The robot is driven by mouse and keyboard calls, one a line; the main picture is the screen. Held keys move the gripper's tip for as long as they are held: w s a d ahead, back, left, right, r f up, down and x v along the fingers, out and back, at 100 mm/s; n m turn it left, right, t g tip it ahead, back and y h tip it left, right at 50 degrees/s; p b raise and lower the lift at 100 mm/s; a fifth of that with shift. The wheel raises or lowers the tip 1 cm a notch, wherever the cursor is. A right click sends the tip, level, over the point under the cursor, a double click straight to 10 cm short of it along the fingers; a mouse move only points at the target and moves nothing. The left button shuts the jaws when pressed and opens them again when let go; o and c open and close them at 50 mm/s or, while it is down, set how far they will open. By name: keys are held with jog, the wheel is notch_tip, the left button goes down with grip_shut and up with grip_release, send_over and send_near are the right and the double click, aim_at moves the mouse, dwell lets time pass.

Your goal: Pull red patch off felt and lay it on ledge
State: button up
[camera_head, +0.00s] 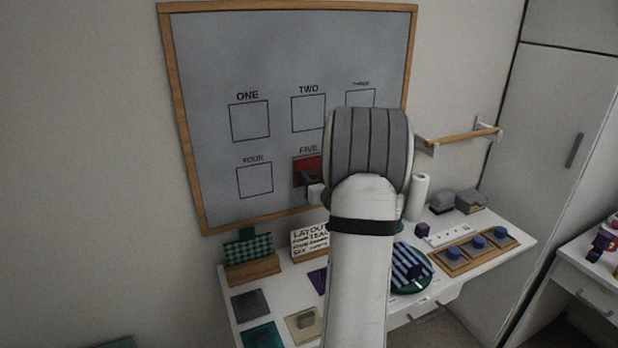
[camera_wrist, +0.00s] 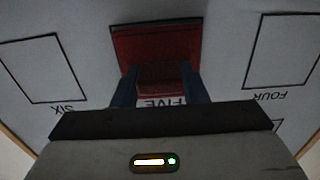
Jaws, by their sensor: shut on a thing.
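The red patch (camera_head: 302,162) is on the grey felt board (camera_head: 290,50), in the outlined square marked FIVE, partly hidden by my arm. In the wrist view the red patch (camera_wrist: 155,42) lies flat against the felt, with a red block-like grip standing out from it. My gripper (camera_wrist: 160,85) is shut on that grip, one dark finger on each side. In the head view my gripper (camera_head: 311,183) shows only in part beside the patch. A white tabletop (camera_head: 278,288) runs below the board; I cannot tell which part is the ledge.
Squares ONE, TWO and FOUR look empty. On the tabletop are a green checked piece in a wooden holder (camera_head: 252,270), a LAYOUT sign (camera_head: 308,240), flat patches, a striped round item (camera_head: 410,270) and a wooden tray with blue knobs (camera_head: 478,252). A wooden rail (camera_head: 460,137) juts from the wall.

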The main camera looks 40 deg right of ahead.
aim_at(316, 177)
jog(key=shift+v, duration=1.1)
jog(key=shift+s+b, duration=0.1)
jog(key=shift+b, duration=0.2)
jog(key=shift+b+v, duration=0.55)
jog(key=shift+v, duration=1.5)
